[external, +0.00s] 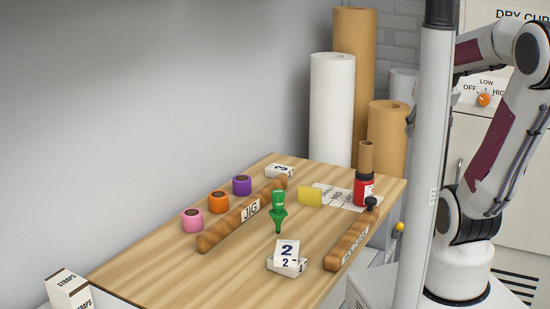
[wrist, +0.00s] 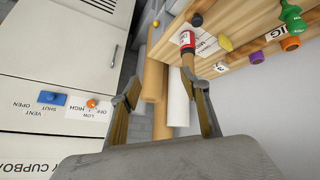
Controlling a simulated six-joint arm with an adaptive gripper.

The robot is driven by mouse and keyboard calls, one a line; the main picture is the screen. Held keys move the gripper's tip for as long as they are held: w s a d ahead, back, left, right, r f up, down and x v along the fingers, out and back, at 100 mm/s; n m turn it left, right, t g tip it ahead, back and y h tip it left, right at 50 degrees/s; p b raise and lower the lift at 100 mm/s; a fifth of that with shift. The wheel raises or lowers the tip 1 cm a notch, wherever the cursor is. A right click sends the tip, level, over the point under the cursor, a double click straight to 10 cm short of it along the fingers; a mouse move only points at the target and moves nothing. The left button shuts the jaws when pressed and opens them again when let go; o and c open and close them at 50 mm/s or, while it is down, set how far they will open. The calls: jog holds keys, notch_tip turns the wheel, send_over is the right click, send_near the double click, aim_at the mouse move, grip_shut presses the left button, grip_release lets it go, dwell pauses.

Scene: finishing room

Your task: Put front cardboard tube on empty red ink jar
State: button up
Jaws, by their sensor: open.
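The red ink jar (external: 364,190) stands upright at the right rear of the wooden table, with a black band and a white label. A brown cardboard tube (external: 366,156) stands upright on top of the jar. In the wrist view the jar (wrist: 187,39) and the tube (wrist: 188,61) show near the top middle, beyond my fingers. My gripper (wrist: 166,80) is open, with nothing between its fingers, and apart from the tube and jar. In the external view my gripper is not visible.
The table (external: 135,270) holds two wooden bars (external: 222,231) (external: 345,250), a green handled piece (external: 278,207), a yellow block (external: 310,196), number blocks (external: 287,257) and pink (external: 192,220), orange (external: 218,202) and purple (external: 242,185) rolls. Tall rolls (external: 331,110) stand behind. A grey post (external: 425,150) stands right.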

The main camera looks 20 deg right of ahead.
jog(key=s+a+f+g+y, duration=0.1)
jog(key=s+a+g+y, duration=0.1)
jog(key=s+a, duration=0.5)
jog(key=shift+s+a+f+y, duration=0.3)
jog(key=shift+s+f, duration=0.05)
jog(key=shift+s, duration=0.65)
